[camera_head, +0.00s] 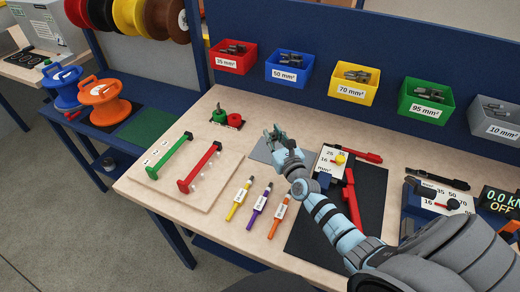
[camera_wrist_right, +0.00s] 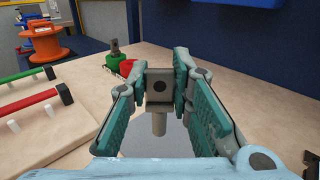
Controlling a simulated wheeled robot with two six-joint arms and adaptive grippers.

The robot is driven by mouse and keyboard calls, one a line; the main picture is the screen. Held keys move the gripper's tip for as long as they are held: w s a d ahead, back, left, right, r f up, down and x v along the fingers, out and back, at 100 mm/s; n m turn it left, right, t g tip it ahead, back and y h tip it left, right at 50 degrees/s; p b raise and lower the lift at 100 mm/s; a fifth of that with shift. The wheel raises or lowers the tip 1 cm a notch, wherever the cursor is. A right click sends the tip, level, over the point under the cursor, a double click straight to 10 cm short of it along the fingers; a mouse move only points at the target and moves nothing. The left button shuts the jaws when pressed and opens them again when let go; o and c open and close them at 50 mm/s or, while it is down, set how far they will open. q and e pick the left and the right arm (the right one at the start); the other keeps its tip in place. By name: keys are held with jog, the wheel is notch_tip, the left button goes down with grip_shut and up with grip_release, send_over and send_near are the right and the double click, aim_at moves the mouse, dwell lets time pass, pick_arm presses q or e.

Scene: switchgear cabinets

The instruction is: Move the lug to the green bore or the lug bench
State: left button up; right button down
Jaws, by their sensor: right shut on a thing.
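My right gripper (camera_head: 274,134) is shut on a grey metal lug. In the right wrist view the lug (camera_wrist_right: 160,90) is upright between the fingers, with its holed flat end up and its barrel down. A grey mat (camera_wrist_right: 172,137) shows beneath it, and the lug appears above it. A green round holder (camera_head: 219,115) stands to the left of the gripper, beside a red one (camera_head: 235,120). The wrist view shows the green holder (camera_wrist_right: 117,63) with a dark lug-like piece standing in it. My left gripper is not in view.
Bins of lugs (camera_head: 357,83) line the back panel. A board (camera_head: 165,188) with green and red handles lies left. Several marker-like tools (camera_head: 259,206) lie in front. A dark mat (camera_head: 305,233) with a crimping tool (camera_head: 352,200) lies right, partly behind my arm.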

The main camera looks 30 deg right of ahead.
jog(key=shift+d+f, duration=0.1)
jog(key=shift+f, duration=0.5)
notch_tip(320, 180, down, 4)
jog(key=b, duration=0.4)
jog(key=shift+f, duration=0.1)
jog(key=shift+r, duration=0.3)
jog(key=shift+f, duration=0.2)
jog(key=c, duration=1.4)
grip_release()
jog(key=shift+c, duration=0.2)
jog(key=shift+r, duration=0.1)
